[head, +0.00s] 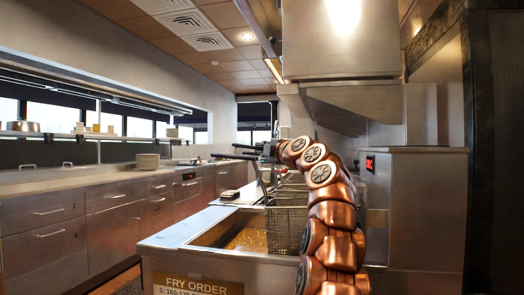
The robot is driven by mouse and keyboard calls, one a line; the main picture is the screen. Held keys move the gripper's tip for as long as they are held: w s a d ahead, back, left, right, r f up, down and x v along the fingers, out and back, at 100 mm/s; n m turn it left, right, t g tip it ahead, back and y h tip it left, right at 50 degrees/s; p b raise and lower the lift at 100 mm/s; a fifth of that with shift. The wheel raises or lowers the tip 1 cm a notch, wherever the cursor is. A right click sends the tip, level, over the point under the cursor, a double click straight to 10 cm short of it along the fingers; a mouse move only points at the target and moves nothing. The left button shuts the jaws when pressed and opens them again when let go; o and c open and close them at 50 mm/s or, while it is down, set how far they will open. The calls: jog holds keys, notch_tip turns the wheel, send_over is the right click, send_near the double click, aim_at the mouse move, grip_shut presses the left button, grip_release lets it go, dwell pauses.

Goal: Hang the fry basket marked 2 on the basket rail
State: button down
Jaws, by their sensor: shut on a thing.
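A wire-mesh fry basket (287,232) is at the right end of the open fryer vat (205,222), partly hidden behind my arm. A grey metal bracket rises from it toward my gripper (268,152). My gripper is small and dark in this view and is shut on what looks like this basket's handle (232,156). Its fingertips are hard to make out. More wire mesh shows behind, beside my arm, and I cannot tell whether it is a second basket. No number on a basket is readable. I cannot pick out the basket rail; my arm covers much of that area.
Yellow-brown oil (247,240) shows in the vat, left of the basket. A fry order sign (195,285) is on the fryer front. A hood (340,40) hangs overhead. A steel cabinet (425,210) stands right.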

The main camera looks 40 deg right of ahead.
jog(key=c, duration=1.1)
grip_release()
jog(key=shift+s, duration=0.1)
jog(key=s, duration=0.2)
jog(key=shift+s+a+f, duration=0.1)
jog(key=shift+s+a, duration=0.1)
jog(key=shift+s, duration=0.15)
jog(key=shift+s+a+f, duration=0.15)
jog(key=shift+s, duration=1.35)
jog(key=shift+s+a+f, duration=0.1)
jog(key=shift+s, duration=1.4)
jog(key=shift+s+a+f, duration=0.15)
jog(key=shift+s, duration=1.35)
